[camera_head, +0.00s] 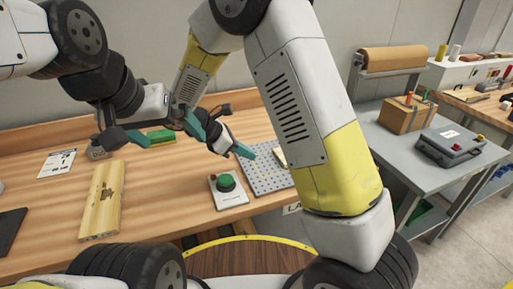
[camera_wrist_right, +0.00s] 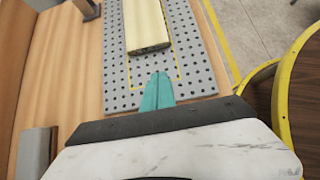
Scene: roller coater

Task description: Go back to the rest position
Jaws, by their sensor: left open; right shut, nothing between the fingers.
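My left gripper (camera_head: 170,138) is open over the workbench, its teal fingers spread apart with nothing between them. My right gripper (camera_head: 244,151) is shut and empty, its teal fingers together by the left edge of the grey perforated plate. In the right wrist view the shut fingertips (camera_wrist_right: 157,90) are over the plate (camera_wrist_right: 192,75), just short of a pale wooden block (camera_wrist_right: 147,25) on it. A gap or contact there cannot be told. In the head view my right arm hides part of the plate and the block.
A wooden board (camera_head: 102,200) lies at the left, near a printed card (camera_head: 57,163). A grey side table (camera_head: 400,145) holds a cardboard box and a dark case.

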